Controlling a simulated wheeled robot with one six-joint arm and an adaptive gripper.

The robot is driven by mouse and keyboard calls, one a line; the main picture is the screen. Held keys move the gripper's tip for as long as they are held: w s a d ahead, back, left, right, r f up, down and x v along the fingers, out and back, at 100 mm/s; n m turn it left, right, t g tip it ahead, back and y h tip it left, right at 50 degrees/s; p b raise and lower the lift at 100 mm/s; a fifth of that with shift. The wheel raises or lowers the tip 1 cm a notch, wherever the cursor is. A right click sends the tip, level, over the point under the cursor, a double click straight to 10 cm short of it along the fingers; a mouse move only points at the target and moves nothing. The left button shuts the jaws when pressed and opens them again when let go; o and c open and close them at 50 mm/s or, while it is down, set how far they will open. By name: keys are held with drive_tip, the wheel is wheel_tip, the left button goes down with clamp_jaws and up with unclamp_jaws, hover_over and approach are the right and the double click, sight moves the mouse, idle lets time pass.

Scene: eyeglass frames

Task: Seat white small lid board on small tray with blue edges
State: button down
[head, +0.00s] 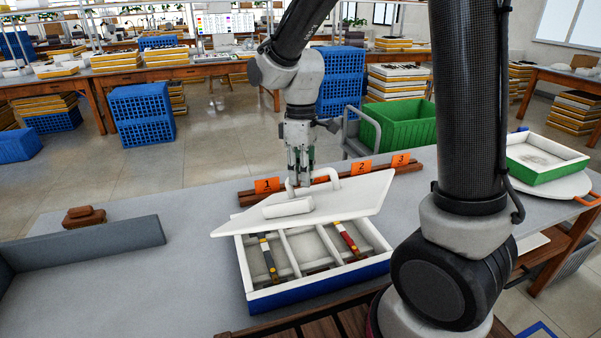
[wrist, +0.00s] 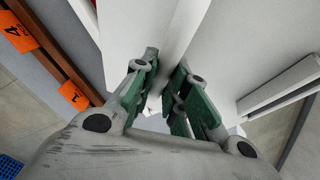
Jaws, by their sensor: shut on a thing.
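The white small lid board (head: 350,200) hangs tilted over the back part of the small tray with blue edges (head: 325,287). A raised white handle (head: 325,180) and a white block (head: 288,208) show on its top. My gripper (head: 299,182) points down at the lid's handle and is shut on it. In the wrist view, my gripper's green-padded fingers (wrist: 170,95) close on a white part of the lid (wrist: 228,45). The tray's front compartments show, with a dark-and-yellow piece (head: 268,258) and a red piece (head: 348,238) inside. The tray's back is hidden under the lid.
A brown rack with orange number tags (head: 362,167) lies behind the lid. A grey low wall (head: 95,243) and a brown object (head: 84,216) stand at left. A green-edged tray (head: 540,158) is at right. The table left of the tray is clear.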

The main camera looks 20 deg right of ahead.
sight(296, 197)
drive_tip(key=n+t, duration=0.1)
drive_tip(key=n+t+y, duration=0.1)
drive_tip(key=n, duration=0.1)
drive_tip(key=shift+s+a+n+y, duration=0.1)
drive_tip(key=shift+a+n+y, duration=0.2)
drive_tip(key=n+y, duration=0.1)
drive_tip(key=n, duration=0.1)
drive_tip(key=n+t+y, duration=0.1)
drive_tip(key=n, duration=0.1)
drive_tip(key=shift+a+f, duration=0.1)
drive_tip(key=shift+a, duration=0.25)
drive_tip(key=shift+f+n, duration=0.3)
drive_tip(key=shift+a+f, duration=0.1)
drive_tip(key=shift+f, duration=1.85)
drive_tip(key=shift+f, duration=2.25)
drive_tip(key=c, duration=1.3)
unclamp_jaws()
drive_tip(key=shift+c, duration=0.2)
